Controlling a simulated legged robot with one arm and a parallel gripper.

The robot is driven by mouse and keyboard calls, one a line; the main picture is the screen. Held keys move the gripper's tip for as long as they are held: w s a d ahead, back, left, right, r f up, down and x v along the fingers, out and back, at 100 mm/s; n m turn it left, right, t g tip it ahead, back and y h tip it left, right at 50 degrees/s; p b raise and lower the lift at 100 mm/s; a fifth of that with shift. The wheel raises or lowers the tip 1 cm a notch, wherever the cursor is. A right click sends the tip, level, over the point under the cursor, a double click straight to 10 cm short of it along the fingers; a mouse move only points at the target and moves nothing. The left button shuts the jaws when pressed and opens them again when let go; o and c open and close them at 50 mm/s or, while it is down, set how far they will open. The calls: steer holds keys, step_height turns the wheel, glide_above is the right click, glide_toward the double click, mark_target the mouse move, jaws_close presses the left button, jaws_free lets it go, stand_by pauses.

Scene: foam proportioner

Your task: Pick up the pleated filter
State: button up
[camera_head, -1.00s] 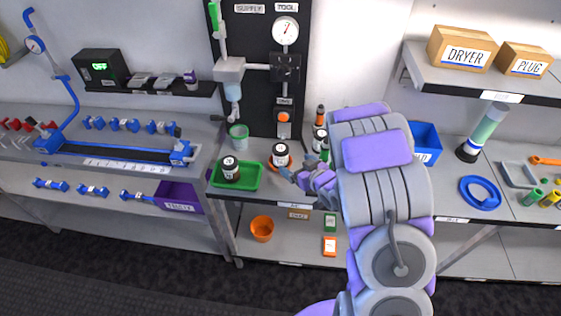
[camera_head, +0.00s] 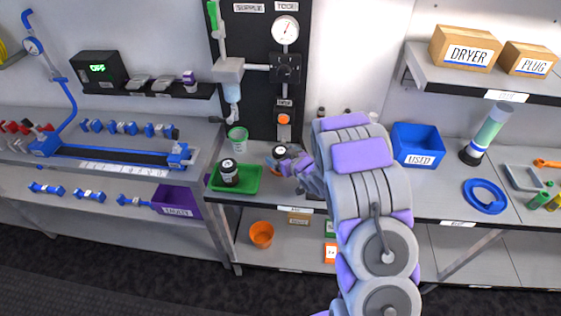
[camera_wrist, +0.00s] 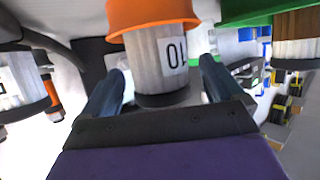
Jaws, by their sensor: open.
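A pale, ribbed cylinder with a dark cap and a printed label, which looks like the pleated filter (camera_wrist: 158,62), stands in an orange holder (camera_wrist: 150,14). My gripper (camera_head: 281,165) is at the cylinder from the front right. In the wrist view, the blue fingers of my gripper (camera_wrist: 160,72) are open, one on each side of the cylinder. I cannot tell whether either finger touches it.
The black panel (camera_head: 257,90) with a gauge rises behind. A blue bin (camera_head: 417,144) is right of my arm.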

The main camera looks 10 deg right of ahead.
steer(key=shift+w+a+f, duration=0.2)
steer(key=shift+w, duration=0.4)
steer(key=c, duration=1.2)
steer(key=shift+r, duration=0.15)
